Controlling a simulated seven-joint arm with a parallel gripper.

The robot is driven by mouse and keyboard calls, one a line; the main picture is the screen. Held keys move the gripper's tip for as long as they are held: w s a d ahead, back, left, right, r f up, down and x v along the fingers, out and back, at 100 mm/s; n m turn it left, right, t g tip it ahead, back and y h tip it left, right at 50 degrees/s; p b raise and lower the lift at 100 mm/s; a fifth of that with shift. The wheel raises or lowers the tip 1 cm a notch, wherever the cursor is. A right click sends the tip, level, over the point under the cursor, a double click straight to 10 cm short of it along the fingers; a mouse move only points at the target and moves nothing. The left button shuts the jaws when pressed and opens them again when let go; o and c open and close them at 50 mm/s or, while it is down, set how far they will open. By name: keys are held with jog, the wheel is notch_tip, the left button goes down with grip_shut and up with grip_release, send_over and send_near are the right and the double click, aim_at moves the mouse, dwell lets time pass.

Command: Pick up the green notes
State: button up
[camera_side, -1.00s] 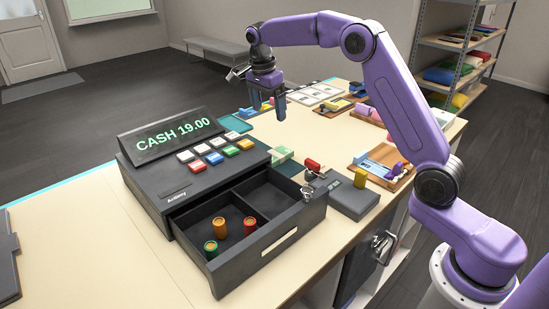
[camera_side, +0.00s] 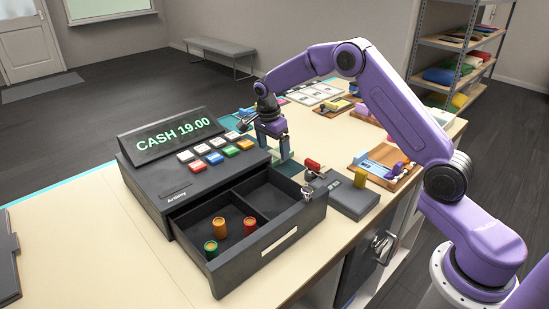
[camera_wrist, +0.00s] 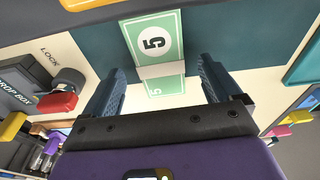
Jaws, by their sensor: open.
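In the side view the green notes (camera_side: 275,156) lie on the counter just right of the cash register, partly hidden by my gripper. My gripper (camera_wrist: 162,74) is open and empty, with its two blue fingers on either side of the notes' line in the wrist view. In the side view my gripper (camera_side: 274,146) points down close over the notes. I cannot tell whether the fingertips touch them.
The black cash register (camera_side: 183,168) reads "CASH 19.00". Its drawer (camera_side: 282,237) is pulled out, with several coloured rolls in the front-left part. A grey drop box (camera_side: 347,196) with a red-knobbed lock stands right of the notes. Trays with small items (camera_side: 384,171) lie further right.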

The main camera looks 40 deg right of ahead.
jog(key=shift+d+f, duration=0.2)
jog(key=shift+f, duration=0.8)
jog(key=c, duration=1.1)
jog(key=shift+c, duration=0.3)
